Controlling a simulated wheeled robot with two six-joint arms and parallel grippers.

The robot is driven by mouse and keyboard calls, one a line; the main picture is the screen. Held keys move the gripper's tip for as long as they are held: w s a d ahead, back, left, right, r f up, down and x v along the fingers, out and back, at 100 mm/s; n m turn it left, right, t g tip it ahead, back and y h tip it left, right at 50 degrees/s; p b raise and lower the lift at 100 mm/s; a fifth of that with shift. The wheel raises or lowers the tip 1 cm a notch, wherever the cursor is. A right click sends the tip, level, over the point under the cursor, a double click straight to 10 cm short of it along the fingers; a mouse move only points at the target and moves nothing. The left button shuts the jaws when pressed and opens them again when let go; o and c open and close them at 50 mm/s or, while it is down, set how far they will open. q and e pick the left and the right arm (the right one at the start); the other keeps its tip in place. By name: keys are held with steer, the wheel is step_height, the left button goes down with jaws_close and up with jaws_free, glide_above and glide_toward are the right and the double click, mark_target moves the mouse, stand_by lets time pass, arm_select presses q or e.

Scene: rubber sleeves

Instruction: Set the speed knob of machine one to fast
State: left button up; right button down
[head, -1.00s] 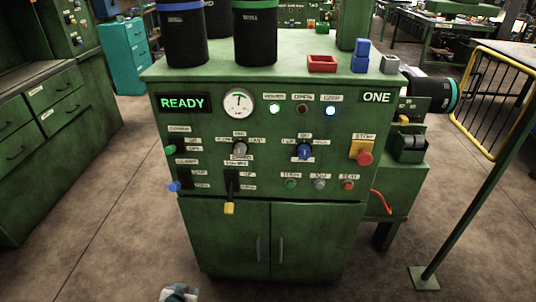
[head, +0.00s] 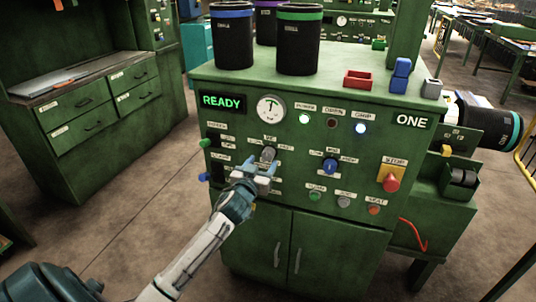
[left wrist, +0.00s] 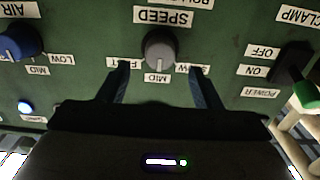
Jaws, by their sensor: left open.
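Machine one (head: 330,235) is a green cabinet with a panel marked ONE and a lit READY display. Its grey speed knob (head: 268,154) sits at the panel's left middle, under the round gauge. In the left wrist view, which is upside down, the speed knob (left wrist: 160,48) has the SPEED label above it, MID below, and partly covered labels at both sides. A pale mark on the knob seems to face MID. My left gripper (head: 259,166) is open just in front of the knob. Its fingers (left wrist: 159,70) stand apart on either side, with no contact visible. My right gripper is out of view.
A blue knob (head: 331,166) and a red stop button (head: 391,183) are to the right. Blue-tipped (head: 204,177) and green-tipped (head: 205,143) levers stick out at the left. Dark canisters (head: 298,42) and a red tray (head: 358,79) stand on top.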

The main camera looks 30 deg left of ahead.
mark_target(267, 155)
arm_select(q)
steer(key=x, duration=0.5)
steer(key=shift+p, duration=0.4)
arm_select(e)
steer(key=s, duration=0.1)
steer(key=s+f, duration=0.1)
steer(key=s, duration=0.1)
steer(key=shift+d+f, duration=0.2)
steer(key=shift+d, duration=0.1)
arm_select(q)
steer(key=shift+d, duration=0.1)
steer(key=c, duration=1)
